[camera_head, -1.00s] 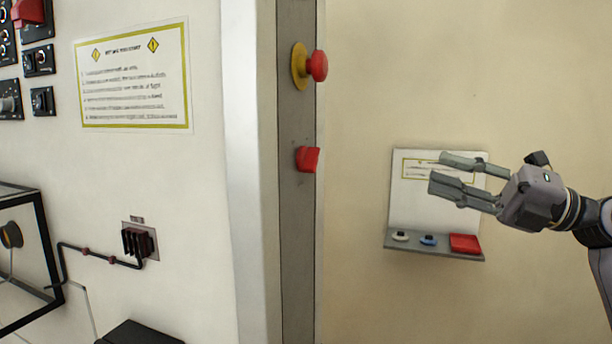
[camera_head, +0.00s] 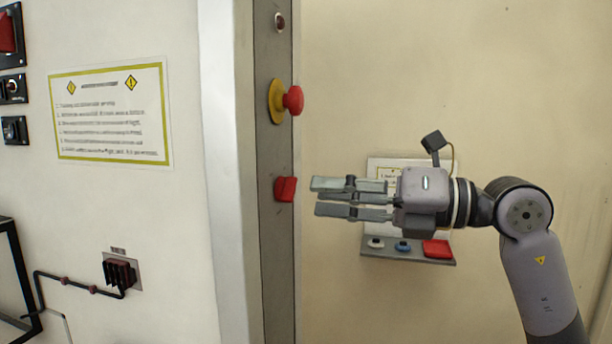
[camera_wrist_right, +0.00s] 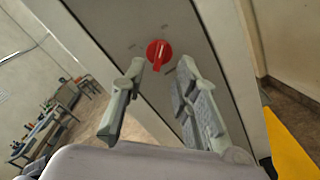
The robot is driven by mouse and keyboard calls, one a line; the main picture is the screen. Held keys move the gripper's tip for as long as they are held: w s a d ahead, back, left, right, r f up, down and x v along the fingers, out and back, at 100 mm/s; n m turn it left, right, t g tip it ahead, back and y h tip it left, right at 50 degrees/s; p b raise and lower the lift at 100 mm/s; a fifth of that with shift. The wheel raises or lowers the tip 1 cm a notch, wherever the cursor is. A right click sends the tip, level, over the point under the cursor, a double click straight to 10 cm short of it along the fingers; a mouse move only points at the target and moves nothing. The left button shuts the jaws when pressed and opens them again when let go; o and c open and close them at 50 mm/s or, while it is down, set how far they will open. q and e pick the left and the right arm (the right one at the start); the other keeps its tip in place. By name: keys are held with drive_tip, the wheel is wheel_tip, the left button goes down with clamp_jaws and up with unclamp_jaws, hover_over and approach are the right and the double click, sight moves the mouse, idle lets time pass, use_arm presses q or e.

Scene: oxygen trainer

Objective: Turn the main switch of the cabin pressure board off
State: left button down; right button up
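The main switch (camera_head: 285,189) is a red rotary knob on the grey edge panel (camera_head: 267,235), below a red mushroom button. In the right wrist view the red knob (camera_wrist_right: 159,55) is round with a raised grip bar and lies ahead of the fingertips, between them in the picture. My right gripper (camera_head: 316,197) points left at the knob, with a small gap between its fingertips and the knob. In the wrist view the right gripper (camera_wrist_right: 160,75) is open and empty. My left gripper is not in view.
A red mushroom button on a yellow base (camera_head: 291,100) sits just above the knob. Behind my right gripper a small wall shelf (camera_head: 400,254) holds a red block (camera_head: 437,249) and small items. A warning sign (camera_head: 111,112) and a black connector (camera_head: 119,273) are on the left wall.

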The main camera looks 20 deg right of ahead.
sight(295, 191)
drive_tip(key=shift+p+x, duration=0.5)
drive_tip(key=shift+x, duration=1.5)
drive_tip(key=shift+c, duration=0.4)
clamp_jaws()
